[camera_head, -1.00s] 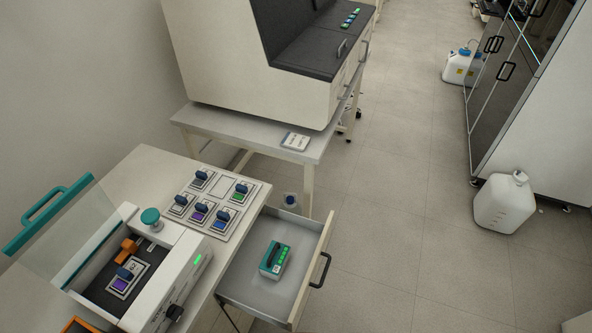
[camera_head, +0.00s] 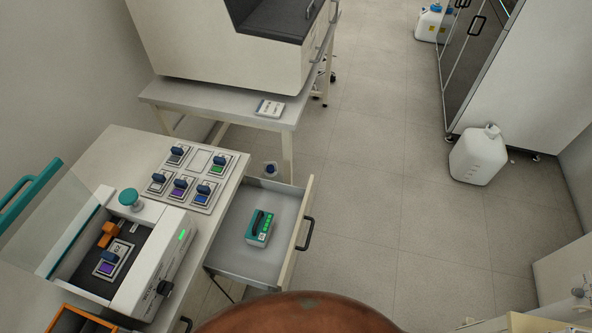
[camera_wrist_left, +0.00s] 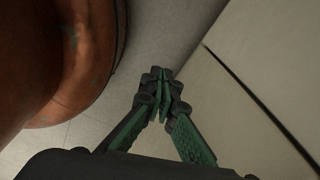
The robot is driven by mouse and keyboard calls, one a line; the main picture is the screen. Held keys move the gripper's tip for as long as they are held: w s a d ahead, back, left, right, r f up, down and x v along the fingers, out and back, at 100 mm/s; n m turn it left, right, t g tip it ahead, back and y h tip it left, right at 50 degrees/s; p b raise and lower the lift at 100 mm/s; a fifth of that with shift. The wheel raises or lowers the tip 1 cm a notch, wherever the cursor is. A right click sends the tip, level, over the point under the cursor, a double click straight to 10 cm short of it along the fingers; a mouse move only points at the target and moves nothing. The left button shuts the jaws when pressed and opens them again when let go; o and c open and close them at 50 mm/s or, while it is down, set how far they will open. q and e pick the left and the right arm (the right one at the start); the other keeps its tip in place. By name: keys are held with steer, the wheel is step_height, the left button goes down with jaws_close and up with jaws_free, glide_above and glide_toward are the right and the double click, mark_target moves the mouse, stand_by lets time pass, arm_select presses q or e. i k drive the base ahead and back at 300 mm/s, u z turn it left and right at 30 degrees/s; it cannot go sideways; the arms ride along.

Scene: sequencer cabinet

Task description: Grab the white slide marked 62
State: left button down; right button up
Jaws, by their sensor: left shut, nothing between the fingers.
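A white slide (camera_head: 114,261) with a purple patch and a blue knob lies in the open lidded device (camera_head: 152,276) at the lower left of the head view. Its small black marking looks like 62, but is hard to read. Several similar slides with blue knobs sit on a white tray (camera_head: 201,161) behind the device; their markings are too small to read. My left gripper (camera_wrist_left: 162,78) is shut and empty in the left wrist view, above bare floor near a pale panel. Neither gripper shows in the head view.
An open drawer (camera_head: 232,266) holds a green-and-white box (camera_head: 259,228) right of the device. The device's clear lid with a teal handle (camera_head: 30,195) stands raised. A white jug (camera_head: 478,157) stands on the floor at the right. The middle floor is open.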

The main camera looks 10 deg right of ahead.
mark_target(113, 259)
steer(key=k, duration=0.5)
steer(key=z, duration=1.3)
steer(key=i, duration=0.8)
steer(key=u, duration=1.55)
